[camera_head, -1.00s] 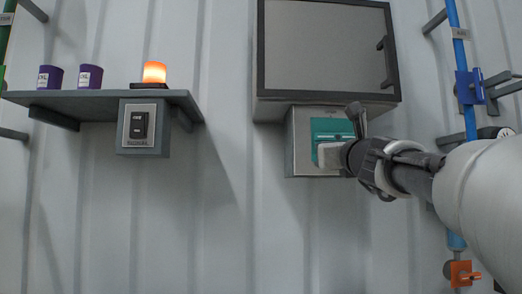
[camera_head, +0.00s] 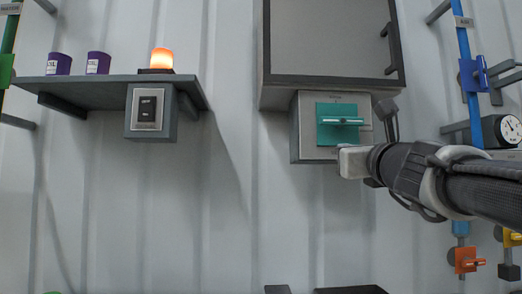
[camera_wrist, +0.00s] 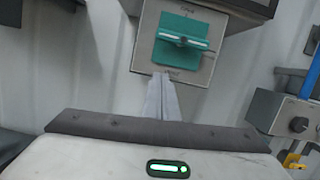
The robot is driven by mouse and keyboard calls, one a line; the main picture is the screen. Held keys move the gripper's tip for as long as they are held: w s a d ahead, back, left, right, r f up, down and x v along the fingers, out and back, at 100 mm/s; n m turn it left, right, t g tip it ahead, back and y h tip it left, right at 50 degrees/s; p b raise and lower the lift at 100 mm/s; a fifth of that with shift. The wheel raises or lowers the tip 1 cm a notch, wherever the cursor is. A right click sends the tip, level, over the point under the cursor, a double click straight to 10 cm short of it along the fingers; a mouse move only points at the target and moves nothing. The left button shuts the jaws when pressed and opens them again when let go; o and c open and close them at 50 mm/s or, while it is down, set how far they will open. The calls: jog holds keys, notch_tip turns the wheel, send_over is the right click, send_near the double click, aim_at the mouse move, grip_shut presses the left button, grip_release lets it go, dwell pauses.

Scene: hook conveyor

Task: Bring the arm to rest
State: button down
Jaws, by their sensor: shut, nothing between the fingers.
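My gripper (camera_head: 345,161) is shut and empty in the head view, just below and right of a grey box on the wall. The gripper's fingers also show in the wrist view (camera_wrist: 162,98), pressed together. The box carries a teal plate with a teal handle (camera_head: 340,121) that lies level. The same teal handle (camera_wrist: 184,40) shows above the fingertips in the wrist view. My fingers look apart from the handle.
A dark-framed cabinet (camera_head: 333,40) hangs above the box. A shelf (camera_head: 110,89) at left holds two purple cups and a lit orange lamp (camera_head: 162,60), with a rocker switch (camera_head: 149,110) below. Blue pipe (camera_head: 469,90) and a gauge (camera_head: 508,129) stand at right.

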jog(key=shift+v, duration=1.05)
jog(key=s+a+f+n+g+y, duration=0.35)
jog(key=a+f+n, duration=0.35)
jog(key=f+n, duration=0.45)
jog(key=s+a+f+n+g+y, duration=0.2)
jog(key=s+a+f+n+g, duration=0.4)
jog(key=f+n, duration=0.5)
jog(key=s+d+f+n+g+h, duration=0.25)
jog(key=s+f+n, duration=0.4)
jog(key=f, duration=0.45)
jog(key=s+d+f+n+g+h, duration=0.25)
jog(key=s+f+n, duration=0.4)
jog(key=f, duration=0.45)
notch_tip(320, 180, up, 28)
jog(key=p, duration=2.8)
jog(key=shift+s+m+g+h, duration=0.2)
jog(key=shift+m+g+h, duration=0.15)
jog(key=shift+h, duration=0.1)
jog(key=c, duration=2.5)
grip_release()
jog(key=shift+f, duration=0.2)
